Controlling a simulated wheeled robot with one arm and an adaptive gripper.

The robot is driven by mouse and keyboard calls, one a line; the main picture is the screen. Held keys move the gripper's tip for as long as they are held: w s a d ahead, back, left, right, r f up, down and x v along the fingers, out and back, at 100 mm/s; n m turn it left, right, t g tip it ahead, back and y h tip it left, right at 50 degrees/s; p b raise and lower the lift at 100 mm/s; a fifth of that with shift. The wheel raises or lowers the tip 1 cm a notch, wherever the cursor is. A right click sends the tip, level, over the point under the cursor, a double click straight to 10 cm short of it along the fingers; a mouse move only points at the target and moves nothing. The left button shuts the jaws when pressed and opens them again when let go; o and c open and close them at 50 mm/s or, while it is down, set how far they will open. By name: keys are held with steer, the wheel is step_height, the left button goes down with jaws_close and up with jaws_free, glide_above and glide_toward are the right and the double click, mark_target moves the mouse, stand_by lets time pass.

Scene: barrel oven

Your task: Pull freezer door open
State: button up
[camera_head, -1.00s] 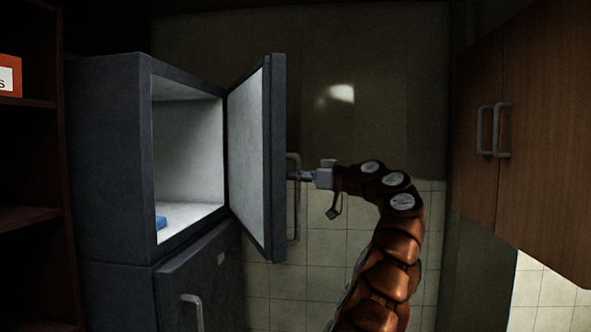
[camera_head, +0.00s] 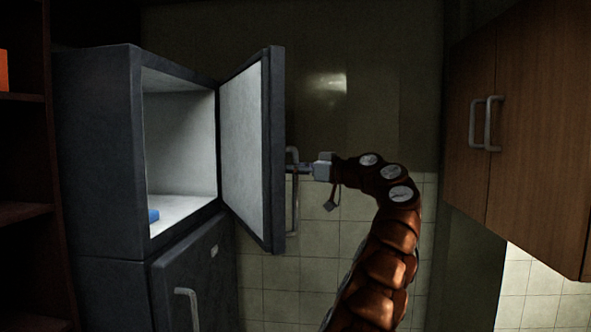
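The freezer door (camera_head: 243,150) stands wide open, swung out to the right of the upper freezer compartment (camera_head: 180,150). Its pale inner face shows. Its grey bar handle (camera_head: 294,215) is on the far side of the door, partly hidden by the door's edge. My gripper (camera_head: 302,169) reaches in from the right and is at the handle. Its fingers are small and partly hidden there, so I cannot tell whether they are closed around the bar.
A blue item (camera_head: 153,215) lies on the freezer floor. The lower fridge door (camera_head: 195,275) is shut. A dark shelf (camera_head: 25,212) stands at the left. Wooden wall cabinets (camera_head: 530,130) hang at the right. A tiled wall is behind my arm.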

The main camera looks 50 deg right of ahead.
stand_by(0.3)
steer(key=s+d, duration=0.2)
steer(key=s, duration=0.9)
steer(key=shift+s, duration=0.4)
steer(key=shift+c, duration=0.3)
